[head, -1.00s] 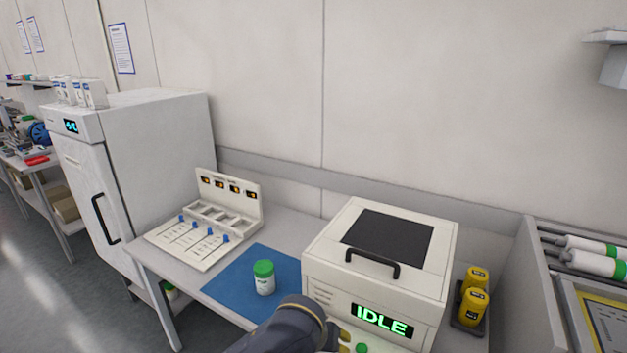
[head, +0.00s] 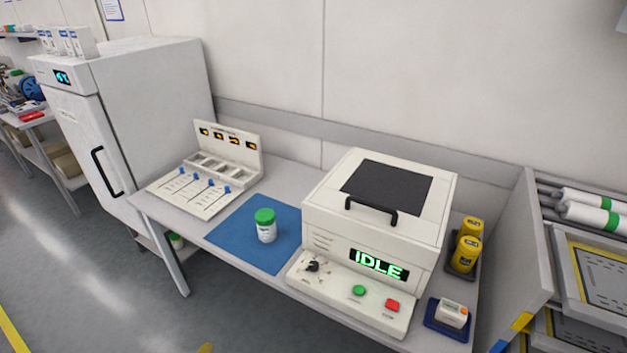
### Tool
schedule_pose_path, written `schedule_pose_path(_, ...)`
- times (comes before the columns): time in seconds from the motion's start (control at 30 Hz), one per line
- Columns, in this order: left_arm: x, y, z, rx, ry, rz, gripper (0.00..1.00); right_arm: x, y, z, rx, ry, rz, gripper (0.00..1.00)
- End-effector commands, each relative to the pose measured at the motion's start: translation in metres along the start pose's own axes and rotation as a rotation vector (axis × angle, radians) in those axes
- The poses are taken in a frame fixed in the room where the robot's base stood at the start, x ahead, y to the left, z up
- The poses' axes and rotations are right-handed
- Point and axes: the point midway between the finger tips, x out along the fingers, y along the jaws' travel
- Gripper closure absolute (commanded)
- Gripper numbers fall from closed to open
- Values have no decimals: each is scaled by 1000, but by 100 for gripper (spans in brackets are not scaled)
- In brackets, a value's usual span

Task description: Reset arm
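Neither gripper shows in the head view now, and no arm link shows over the table. A white jar with a green lid (head: 266,226) stands upright on the blue mat (head: 240,240). To its right is a white machine (head: 385,225) with a closed dark-topped lid and a black handle. Its display (head: 378,264) reads IDLE. Its front panel has a black knob (head: 312,267), a green button (head: 358,290) and a red button (head: 392,305).
A white rack panel with blue levers (head: 205,190) stands left of the mat. A white fridge (head: 140,130) is further left. Yellow containers (head: 466,253) and a small white device on a blue tray (head: 450,314) stand right of the machine. Shelving (head: 590,260) bounds the right side.

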Motion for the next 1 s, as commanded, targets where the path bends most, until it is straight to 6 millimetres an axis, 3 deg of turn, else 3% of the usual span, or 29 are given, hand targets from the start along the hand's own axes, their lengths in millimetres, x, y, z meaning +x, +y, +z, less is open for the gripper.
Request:
schedule_pose_path(0.03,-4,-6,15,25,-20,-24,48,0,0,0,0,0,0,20)
schedule_pose_path(0.2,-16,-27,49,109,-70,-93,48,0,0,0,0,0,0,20)
schedule_pose_path(0.53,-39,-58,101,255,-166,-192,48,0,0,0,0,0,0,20)
schedule_pose_path(1.0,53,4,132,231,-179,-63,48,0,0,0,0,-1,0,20)
